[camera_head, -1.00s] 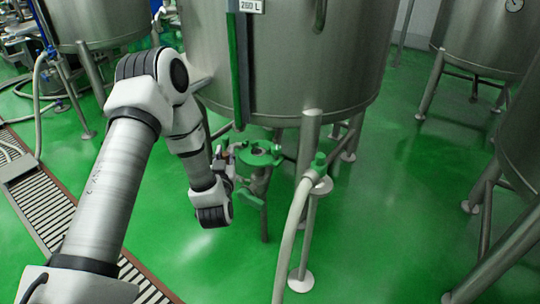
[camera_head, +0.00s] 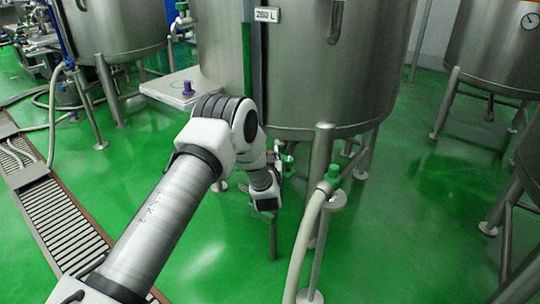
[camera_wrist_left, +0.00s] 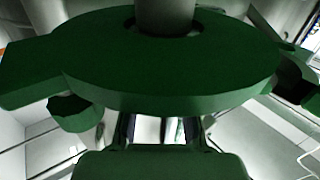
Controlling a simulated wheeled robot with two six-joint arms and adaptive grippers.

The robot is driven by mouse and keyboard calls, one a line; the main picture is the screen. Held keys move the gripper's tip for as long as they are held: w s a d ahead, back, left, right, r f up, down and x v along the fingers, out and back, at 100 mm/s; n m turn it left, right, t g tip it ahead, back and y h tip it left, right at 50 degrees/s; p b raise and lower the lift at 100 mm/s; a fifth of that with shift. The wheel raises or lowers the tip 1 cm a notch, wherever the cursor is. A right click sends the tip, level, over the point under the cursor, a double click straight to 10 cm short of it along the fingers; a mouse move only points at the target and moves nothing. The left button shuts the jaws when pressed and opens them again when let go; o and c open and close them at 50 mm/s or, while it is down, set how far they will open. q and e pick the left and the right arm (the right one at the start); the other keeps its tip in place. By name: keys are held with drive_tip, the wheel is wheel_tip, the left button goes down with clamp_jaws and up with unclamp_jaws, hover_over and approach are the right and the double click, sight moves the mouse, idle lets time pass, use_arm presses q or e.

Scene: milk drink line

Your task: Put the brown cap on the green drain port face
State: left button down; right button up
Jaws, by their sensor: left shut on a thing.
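The green drain port (camera_head: 289,158) is under the big tank, mostly hidden by my left wrist in the head view. In the left wrist view a broad green disc (camera_wrist_left: 160,75) with side lugs and a grey pipe at its middle fills the upper part. My left gripper (camera_head: 274,160) is at the port. Its fingers (camera_wrist_left: 158,130) show partly below the disc, and their tips are hidden. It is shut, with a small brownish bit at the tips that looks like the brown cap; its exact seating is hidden. My right gripper is not in view.
A steel tank (camera_head: 300,70) stands over the port on metal legs. A pale hose with a green fitting (camera_head: 333,172) rises at the right. A white shelf (camera_head: 165,91) carries a purple piece (camera_head: 187,88). Open green floor (camera_head: 400,220) lies to the right.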

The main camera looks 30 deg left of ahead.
use_arm(q)
drive_tip(key=shift+s, duration=0.1)
drive_tip(key=c, duration=1.3)
unclamp_jaws()
drive_tip(key=shift+f, duration=0.1)
drive_tip(key=shift+o, duration=0.2)
drive_tip(key=shift+s+d+r, duration=0.1)
drive_tip(key=shift+s+r, duration=0.05)
drive_tip(key=shift+r, duration=0.05)
drive_tip(key=p+v, duration=0.2)
drive_tip(key=v, duration=0.9)
drive_tip(key=s+d+f+m+g+h, duration=0.2)
drive_tip(key=s+d+f+g+h, duration=0.1)
drive_tip(key=s+f, duration=0.4)
drive_tip(key=s+d+f+m+g+h, duration=0.1)
drive_tip(key=s+d+f+g+h, duration=0.2)
drive_tip(key=f, duration=0.5)
drive_tip(key=s+d+f+m+g+h, duration=0.1)
drive_tip(key=s+d+f+g, duration=0.1)
drive_tip(key=s, duration=0.7)
drive_tip(key=s+d+f+m+g+h, duration=0.1)
drive_tip(key=s+d+f+g, duration=0.2)
drive_tip(key=s, duration=0.6)
drive_tip(key=s+d+f+m+g+h, duration=0.1)
drive_tip(key=s+g, duration=0.3)
drive_tip(key=s, duration=0.5)
drive_tip(key=shift+d+f+h, duration=0.4)
drive_tip(key=shift+d+f, duration=0.4)
